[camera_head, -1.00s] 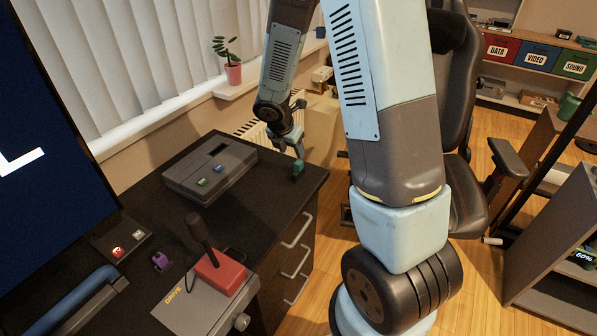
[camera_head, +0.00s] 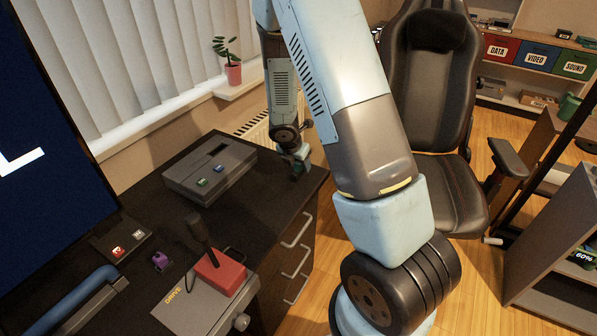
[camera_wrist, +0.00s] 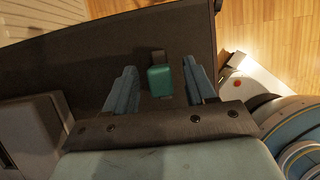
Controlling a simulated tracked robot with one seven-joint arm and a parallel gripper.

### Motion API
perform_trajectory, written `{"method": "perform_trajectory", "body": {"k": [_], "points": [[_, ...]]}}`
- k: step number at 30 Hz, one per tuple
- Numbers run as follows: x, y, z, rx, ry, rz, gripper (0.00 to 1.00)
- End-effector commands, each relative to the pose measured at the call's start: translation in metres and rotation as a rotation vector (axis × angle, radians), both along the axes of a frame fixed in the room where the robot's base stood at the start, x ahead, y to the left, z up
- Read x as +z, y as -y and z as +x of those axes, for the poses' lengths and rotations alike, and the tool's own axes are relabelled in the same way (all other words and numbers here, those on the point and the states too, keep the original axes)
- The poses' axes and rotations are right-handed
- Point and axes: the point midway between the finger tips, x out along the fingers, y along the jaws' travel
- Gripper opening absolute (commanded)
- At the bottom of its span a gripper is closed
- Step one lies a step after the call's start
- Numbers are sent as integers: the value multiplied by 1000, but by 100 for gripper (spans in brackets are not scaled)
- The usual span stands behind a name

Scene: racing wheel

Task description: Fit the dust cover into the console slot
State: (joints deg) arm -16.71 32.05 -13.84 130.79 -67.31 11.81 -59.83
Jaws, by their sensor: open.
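A small green block with a dark grey tab, seemingly the dust cover (camera_wrist: 160,81), is on the dark desk near its far right corner. In the wrist view it lies between the two spread fingers of my gripper (camera_wrist: 160,64), with a gap on each side. In the head view my gripper (camera_head: 296,168) is low at that corner and mostly hides the block. The grey console (camera_head: 236,165) lies flat on the desk to the left of my gripper. Its dark slot (camera_head: 216,149) is on the top, and it looks empty.
A red-based lever unit (camera_head: 221,272) and a small purple piece (camera_head: 161,261) are on the nearer desk. A potted plant (camera_head: 232,72) stands on the sill behind. A black chair (camera_head: 437,100) stands right of the desk. The desk between console and gripper is clear.

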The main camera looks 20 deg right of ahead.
Motion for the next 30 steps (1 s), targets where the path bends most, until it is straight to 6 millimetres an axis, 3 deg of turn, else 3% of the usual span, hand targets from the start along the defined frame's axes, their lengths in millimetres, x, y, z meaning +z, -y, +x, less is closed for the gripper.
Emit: {"method": "perform_trajectory", "body": {"k": [9, 26, 30], "points": [[-3, 1, 1, 0, 0, 0, 55], [-3, 1, 1, 0, 0, 0, 2], [-3, 1, 1, 0, 0, 0, 0]]}}
